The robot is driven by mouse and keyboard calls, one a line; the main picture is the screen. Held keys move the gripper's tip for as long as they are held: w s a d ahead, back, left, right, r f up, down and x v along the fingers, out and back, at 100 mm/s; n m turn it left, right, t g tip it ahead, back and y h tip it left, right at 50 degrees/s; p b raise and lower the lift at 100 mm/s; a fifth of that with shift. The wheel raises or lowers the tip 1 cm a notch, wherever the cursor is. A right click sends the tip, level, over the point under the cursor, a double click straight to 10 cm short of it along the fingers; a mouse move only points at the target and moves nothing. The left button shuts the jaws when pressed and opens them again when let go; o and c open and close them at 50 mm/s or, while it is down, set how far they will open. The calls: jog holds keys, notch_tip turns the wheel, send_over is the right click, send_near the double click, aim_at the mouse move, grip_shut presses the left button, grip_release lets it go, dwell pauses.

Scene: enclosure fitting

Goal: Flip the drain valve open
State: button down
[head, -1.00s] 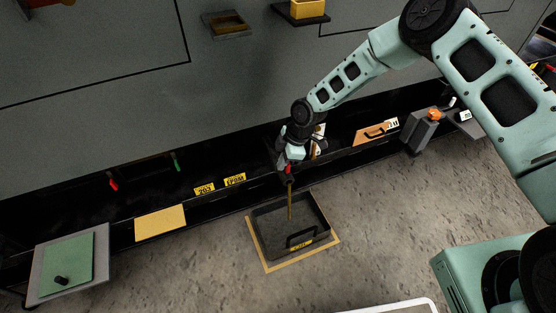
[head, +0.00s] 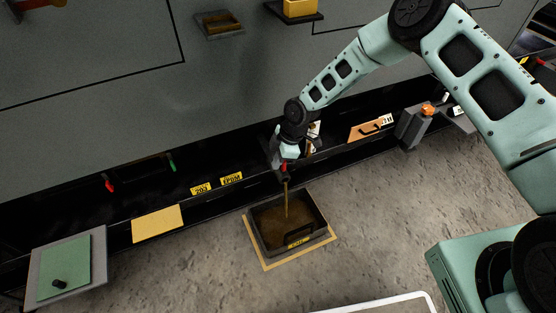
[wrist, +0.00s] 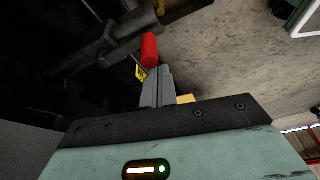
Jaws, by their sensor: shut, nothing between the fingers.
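The drain valve's red lever (head: 284,166) is at the lower edge of the dark recess, right by my gripper. In the wrist view the red lever (wrist: 149,50) lies just beyond the fingertips; I cannot tell whether they touch it. A thin brown stream (head: 286,198) runs down from the valve outlet into the black drain pan (head: 325,222), which has brown liquid across its bottom. My gripper (head: 284,158) is small and partly hidden by the wrist in the head view. In the wrist view its grey fingers (wrist: 157,86) are together, with nothing held.
The pan stands on a yellow-bordered floor patch (head: 262,258). Yellow labels (head: 231,178), a red handle (head: 109,184) and a green handle (head: 170,160) are along the recess to the left. A green-topped stand (head: 64,265) is at far left. Open concrete floor lies in front.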

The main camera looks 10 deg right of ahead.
notch_tip(320, 180, up, 10)
jog(key=p, duration=0.3)
jog(key=shift+f, duration=0.2)
dwell(0.3)
